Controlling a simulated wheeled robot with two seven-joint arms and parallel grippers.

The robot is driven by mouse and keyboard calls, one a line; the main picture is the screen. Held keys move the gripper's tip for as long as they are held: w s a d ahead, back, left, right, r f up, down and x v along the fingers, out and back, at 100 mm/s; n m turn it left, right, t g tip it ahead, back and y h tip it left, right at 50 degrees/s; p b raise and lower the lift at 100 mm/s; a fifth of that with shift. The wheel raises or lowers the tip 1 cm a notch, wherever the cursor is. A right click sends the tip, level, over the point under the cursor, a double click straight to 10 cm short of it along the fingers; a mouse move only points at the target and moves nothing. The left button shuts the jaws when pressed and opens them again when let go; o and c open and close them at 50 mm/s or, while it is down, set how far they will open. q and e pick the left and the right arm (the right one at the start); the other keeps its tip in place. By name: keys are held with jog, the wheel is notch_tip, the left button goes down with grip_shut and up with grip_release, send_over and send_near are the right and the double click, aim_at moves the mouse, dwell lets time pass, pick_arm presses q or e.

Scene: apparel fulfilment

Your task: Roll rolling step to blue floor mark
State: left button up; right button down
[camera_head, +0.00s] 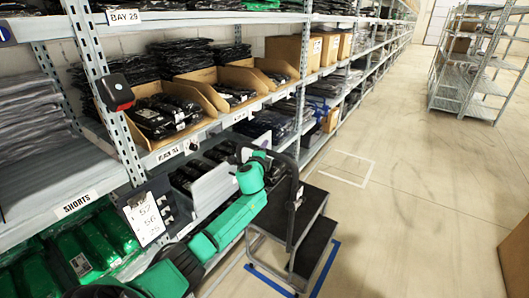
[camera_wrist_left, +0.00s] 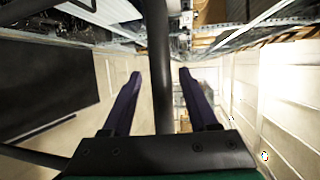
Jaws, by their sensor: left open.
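The rolling step (camera_head: 308,222) is a grey-framed step with black treads and a tall dark handrail (camera_head: 295,190). It stands upright on the floor beside the shelving. Blue floor mark (camera_head: 326,268) lines run along its front and right sides, and its base appears within them; the rest of the mark is hidden. My left arm reaches to the handrail. In the left wrist view my left gripper (camera_wrist_left: 160,72) is open, its two fingers either side of a dark rail bar (camera_wrist_left: 161,60); contact cannot be told. My right gripper is not in view.
Shelving (camera_head: 180,140) with cartons and bagged clothes lines the left side, close to the step and my arm. A white floor outline (camera_head: 347,171) lies beyond the step. Open floor is to the right, with a wire rack (camera_head: 475,75) farther back and a brown box (camera_head: 516,255) at the right edge.

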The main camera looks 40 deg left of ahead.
pick_arm(q)
jog(key=shift+s+d+r, duration=0.15)
jog(key=shift+s+d, duration=0.05)
jog(key=shift+s, duration=0.3)
jog(key=p+v, duration=0.1)
jog(key=v, duration=1.2)
jog(key=shift+s+d, duration=0.15)
jog(key=shift+s, duration=0.05)
jog(key=s+f+n+g+h, duration=0.15)
jog(key=s+f, duration=0.25)
jog(key=f, duration=0.8)
jog(key=s+f+n+g+h, duration=0.1)
jog(key=s+f+n+g, duration=0.2)
jog(key=f, duration=0.9)
jog(key=s+f+n+g+h, duration=0.1)
jog(key=s+f+g, duration=0.3)
jog(key=f, duration=0.8)
jog(key=s+d+f+n+g+h, duration=0.1)
jog(key=s+d+f, duration=0.3)
jog(key=s, duration=0.6)
jog(key=s+d+f+n+g+h, duration=0.1)
jog(key=s+d+f+n+g, duration=0.1)
jog(key=s+f, duration=0.7)
jog(key=s+d+f+n+g+h, duration=0.1)
jog(key=s+d+f, duration=0.5)
jog(key=s, duration=0.6)
jog(key=shift+s+d+f+n+g, duration=0.15)
jog(key=shift+s+d+n+g, duration=0.25)
jog(key=shift+n, duration=0.65)
